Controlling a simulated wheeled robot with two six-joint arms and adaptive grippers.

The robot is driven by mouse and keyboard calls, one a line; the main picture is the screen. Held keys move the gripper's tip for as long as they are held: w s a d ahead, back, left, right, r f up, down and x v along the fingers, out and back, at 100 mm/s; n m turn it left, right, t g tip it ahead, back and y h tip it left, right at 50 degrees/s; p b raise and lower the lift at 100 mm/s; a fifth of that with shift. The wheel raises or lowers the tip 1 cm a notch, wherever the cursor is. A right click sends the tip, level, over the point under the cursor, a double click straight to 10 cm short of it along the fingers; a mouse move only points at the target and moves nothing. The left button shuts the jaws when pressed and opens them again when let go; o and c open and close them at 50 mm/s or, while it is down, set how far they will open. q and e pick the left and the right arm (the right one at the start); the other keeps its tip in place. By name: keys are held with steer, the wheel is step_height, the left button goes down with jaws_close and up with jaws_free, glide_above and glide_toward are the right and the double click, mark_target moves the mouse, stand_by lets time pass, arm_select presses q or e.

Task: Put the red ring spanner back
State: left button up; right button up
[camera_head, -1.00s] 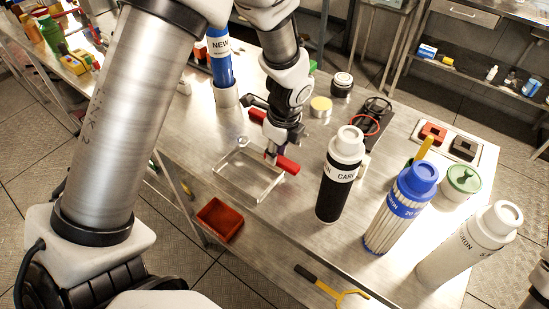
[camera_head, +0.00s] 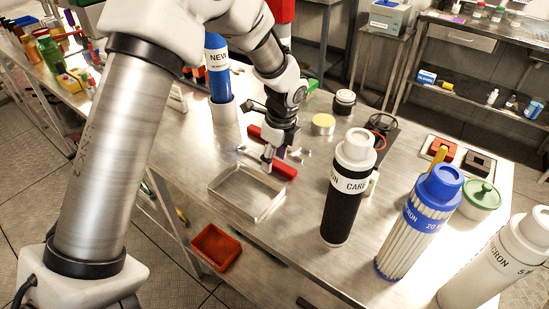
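A red bar-shaped tool (camera_head: 284,170), which looks like the red spanner, is on or just above the metal table, behind the shallow tray. Its two red ends show on either side of my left gripper (camera_head: 272,160), which points down over its middle. The gripper hides that middle, and I cannot tell whether the fingers are closed on it. No ring end can be made out clearly. A red ring (camera_head: 378,140) also shows by a black part right of the gripper. My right gripper is not in view.
The shallow tray (camera_head: 218,190) is near the table's front edge. A black carbon bottle (camera_head: 342,210), a blue-capped filter (camera_head: 412,235) and a white bottle (camera_head: 500,262) stand to the right. A blue "NEW" cartridge (camera_head: 219,75) stands behind. An orange bin (camera_head: 215,248) is below the edge.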

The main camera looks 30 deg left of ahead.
arm_select(q)
step_height(320, 180, up, 12)
steer(key=d, duration=0.1)
steer(key=shift+d+p, duration=0.35)
steer(key=shift+p, duration=0.05)
steer(key=shift+r, duration=0.1)
